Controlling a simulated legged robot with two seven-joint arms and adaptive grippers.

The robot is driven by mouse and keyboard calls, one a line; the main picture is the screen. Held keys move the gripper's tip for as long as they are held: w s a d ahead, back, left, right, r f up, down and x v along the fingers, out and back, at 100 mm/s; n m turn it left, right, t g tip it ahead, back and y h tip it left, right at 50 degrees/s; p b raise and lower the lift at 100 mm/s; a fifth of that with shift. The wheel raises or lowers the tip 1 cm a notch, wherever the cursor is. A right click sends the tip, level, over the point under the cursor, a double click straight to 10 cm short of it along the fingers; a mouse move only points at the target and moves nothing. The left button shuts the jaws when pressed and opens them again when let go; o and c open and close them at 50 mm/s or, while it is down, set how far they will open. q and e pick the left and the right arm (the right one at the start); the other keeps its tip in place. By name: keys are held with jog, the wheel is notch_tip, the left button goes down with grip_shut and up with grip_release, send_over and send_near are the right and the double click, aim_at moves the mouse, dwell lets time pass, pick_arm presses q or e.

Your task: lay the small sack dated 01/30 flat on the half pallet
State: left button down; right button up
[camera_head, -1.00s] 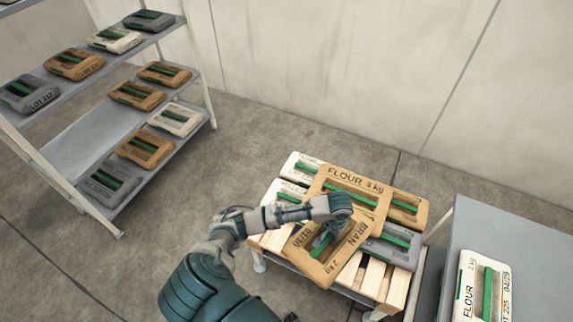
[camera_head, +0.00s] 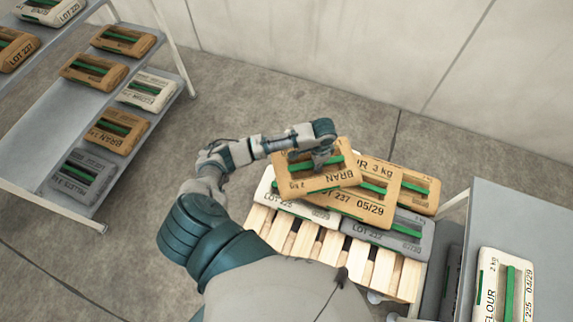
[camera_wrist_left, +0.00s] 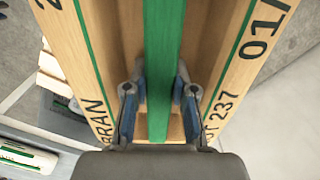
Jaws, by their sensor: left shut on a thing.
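My left gripper (camera_head: 325,160) is shut on the green central strip of a tan BRAN 2 kg sack (camera_head: 300,184). In the left wrist view both fingers (camera_wrist_left: 158,95) flank the strip, and the sack's face (camera_wrist_left: 222,100) reads LOT 237 and the start of a date, 01/. The sack is over the back left of the half pallet (camera_head: 305,240), overlapping a tan FLOUR 3 kg sack (camera_head: 365,205) dated 05/29. Whether it touches the sacks below cannot be told. My right gripper is not in view.
The pallet also bears a white sack (camera_head: 262,190), a grey sack (camera_head: 400,240) and another tan sack (camera_head: 418,190). Its front slats are bare. A grey table (camera_head: 520,215) with a white FLOUR sack (camera_head: 490,290) stands right. Shelves (camera_head: 155,75) with several sacks stand left.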

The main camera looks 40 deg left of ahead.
aim_at(309, 159)
pick_arm(q)
jog(key=a+f+m+b, duration=0.1)
jog(key=w+a+f+m, duration=0.1)
jog(key=m, duration=0.1)
jog(key=a+m+b, duration=0.1)
jog(key=a+m, duration=0.1)
jog(key=shift+w+f+b, duration=0.25)
jog(key=shift+f+b, duration=0.05)
jog(key=shift+f, duration=0.1)
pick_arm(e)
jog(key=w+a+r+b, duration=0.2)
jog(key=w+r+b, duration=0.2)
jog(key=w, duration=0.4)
pick_arm(q)
jog(key=w+a+f+m+b, duration=0.2)
jog(key=a+f+m+b, duration=0.15)
jog(key=a+m, duration=0.5)
jog(key=w+a+f+m+b, duration=0.15)
jog(key=a+f+m, duration=0.35)
jog(key=m, duration=0.6)
notch_tip(309, 159, down, 10)
jog(key=b, duration=0.3)
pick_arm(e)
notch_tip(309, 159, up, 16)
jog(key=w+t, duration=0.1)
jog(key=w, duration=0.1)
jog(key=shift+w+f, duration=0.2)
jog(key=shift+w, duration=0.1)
